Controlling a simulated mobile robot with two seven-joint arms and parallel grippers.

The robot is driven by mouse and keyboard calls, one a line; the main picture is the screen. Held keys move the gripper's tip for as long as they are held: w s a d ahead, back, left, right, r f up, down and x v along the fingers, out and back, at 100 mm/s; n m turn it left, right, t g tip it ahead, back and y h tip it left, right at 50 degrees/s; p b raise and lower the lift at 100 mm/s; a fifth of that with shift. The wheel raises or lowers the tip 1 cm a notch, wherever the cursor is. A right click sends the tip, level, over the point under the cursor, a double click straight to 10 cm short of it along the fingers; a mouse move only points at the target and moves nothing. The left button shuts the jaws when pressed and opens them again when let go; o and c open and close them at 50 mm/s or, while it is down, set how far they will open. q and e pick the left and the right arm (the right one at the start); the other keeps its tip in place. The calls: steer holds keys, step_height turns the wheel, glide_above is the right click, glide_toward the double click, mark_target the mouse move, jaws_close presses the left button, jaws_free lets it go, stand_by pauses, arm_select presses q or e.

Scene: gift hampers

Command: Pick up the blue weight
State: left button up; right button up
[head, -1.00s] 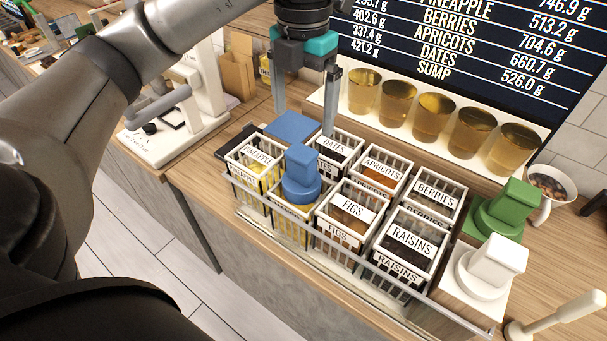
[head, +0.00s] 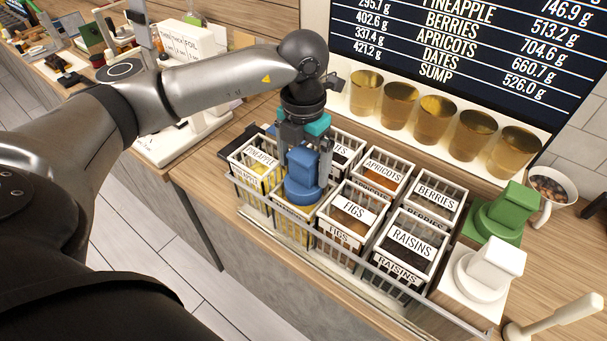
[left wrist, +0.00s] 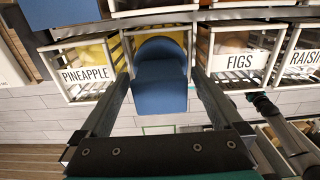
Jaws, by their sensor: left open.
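The blue weight (head: 303,178) has a round base and a block-shaped grip. It sits on top of a basket in the front row, between the pineapple basket (head: 256,158) and the figs basket (head: 347,213). In the left wrist view the blue weight (left wrist: 160,80) lies between the two open fingers, with a small gap at each side. The label of the basket under the weight is hidden. My right gripper is not in view.
A green weight (head: 499,214) and a white weight (head: 487,270) stand at the right. Baskets marked apricots (head: 382,172), berries (head: 434,198) and raisins (head: 410,245) fill the rack. Several amber cups (head: 434,117) line the back. A scale stands at the left behind my arm.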

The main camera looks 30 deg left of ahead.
arm_select(q)
jaws_close()
stand_by(0.8)
